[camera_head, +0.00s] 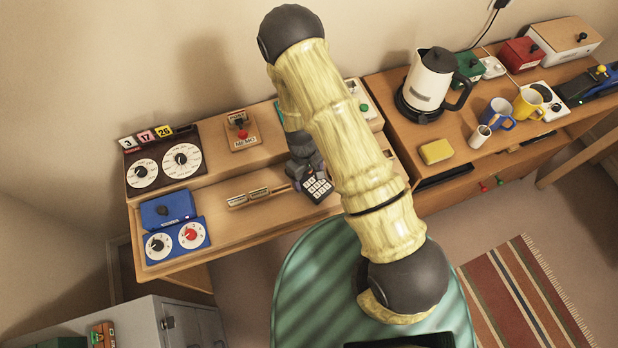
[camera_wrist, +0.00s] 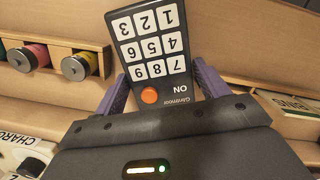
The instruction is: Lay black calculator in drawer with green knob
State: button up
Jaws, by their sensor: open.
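The black calculator (camera_head: 318,187), with white keys and an orange button, is at the front edge of the left desk. In the wrist view the calculator (camera_wrist: 155,50) fills the space between my two purple fingers. My gripper (camera_wrist: 161,72) is open, with one finger on each side of the calculator; whether they touch it I cannot tell. In the head view my arm partly hides my gripper (camera_head: 304,172). A green knob (camera_head: 500,181) shows on the front of the right desk, beside a red knob (camera_head: 484,188). How far its drawer is open is unclear.
A yellow sponge-like block (camera_head: 436,151), a kettle (camera_head: 432,85) and several mugs stand on the right desk. Dial panels (camera_head: 163,167) and a blue box (camera_head: 168,209) stand on the left desk. A slotted holder (camera_head: 249,197) lies left of the calculator.

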aim_at(308, 177)
jog(key=shift+c, duration=0.4)
jog(key=c, duration=0.7)
jog(key=shift+r, duration=0.1)
jog(key=shift+r+b, duration=1)
jog(key=shift+r, duration=3.95)
jog(key=shift+c, duration=0.2)
